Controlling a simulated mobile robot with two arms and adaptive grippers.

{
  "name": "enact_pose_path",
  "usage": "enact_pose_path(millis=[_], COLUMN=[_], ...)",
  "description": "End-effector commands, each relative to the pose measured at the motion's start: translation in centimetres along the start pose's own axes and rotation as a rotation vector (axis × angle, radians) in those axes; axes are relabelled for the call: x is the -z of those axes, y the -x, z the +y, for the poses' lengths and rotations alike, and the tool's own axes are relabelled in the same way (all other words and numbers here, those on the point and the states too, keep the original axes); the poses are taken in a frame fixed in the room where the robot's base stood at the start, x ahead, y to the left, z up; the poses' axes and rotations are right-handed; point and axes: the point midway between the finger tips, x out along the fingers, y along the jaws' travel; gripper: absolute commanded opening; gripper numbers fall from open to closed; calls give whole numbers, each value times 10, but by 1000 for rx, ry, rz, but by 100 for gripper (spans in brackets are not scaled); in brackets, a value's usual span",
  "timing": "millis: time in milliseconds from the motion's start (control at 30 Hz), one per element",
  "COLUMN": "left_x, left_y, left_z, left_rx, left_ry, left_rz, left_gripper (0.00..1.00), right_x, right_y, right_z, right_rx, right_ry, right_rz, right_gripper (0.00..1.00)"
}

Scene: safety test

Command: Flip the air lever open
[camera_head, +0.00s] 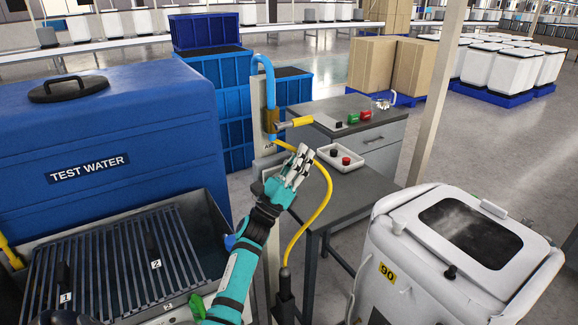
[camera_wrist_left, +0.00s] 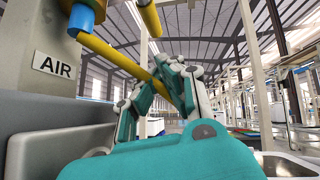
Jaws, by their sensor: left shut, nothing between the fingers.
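The air lever (camera_head: 298,122) has a yellow handle that sticks out to the right from a brass valve (camera_head: 270,121) on a blue pipe (camera_head: 262,75). In the left wrist view the handle's yellow end (camera_wrist_left: 150,20) shows at the top. A white AIR label (camera_wrist_left: 53,66) sits on the post below the valve. My left gripper (camera_head: 300,156) is shut and empty, below the lever and apart from it in the head view. It also shows in the left wrist view (camera_wrist_left: 168,75), where a yellow hose (camera_wrist_left: 110,55) runs behind its fingers.
The yellow hose (camera_head: 323,205) curves down beside my left arm. A grey table (camera_head: 360,185) holds a button box (camera_head: 340,166). A blue TEST WATER tank (camera_head: 110,130) and grate stand left. A white lidded machine (camera_head: 455,275) stands right. Open floor lies behind it.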

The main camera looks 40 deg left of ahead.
Motion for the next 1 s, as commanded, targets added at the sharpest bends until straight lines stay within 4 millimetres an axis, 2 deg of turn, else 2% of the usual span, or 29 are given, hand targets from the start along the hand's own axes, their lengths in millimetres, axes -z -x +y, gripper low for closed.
enact_pose_path(millis=[33, 267, 733, 1000], left_x=[-12, -26, -28, -27], left_y=[-10, -24, -25, -27], left_z=[-1, 0, 0, 0], left_rx=[1, 0, 0, 0], left_ry=[-2, -1, 0, 0], left_rz=[0, 1, 0, 0], left_gripper=[0, 0, 0, 0], right_x=[0, -1, -4, -4], right_y=[13, 26, 25, 19], right_z=[0, 1, 0, 0], right_rx=[0, 0, 0, 1], right_ry=[0, 0, -1, -1], right_rz=[-2, -6, -11, -11], right_gripper=[100, 100, 100, 100])
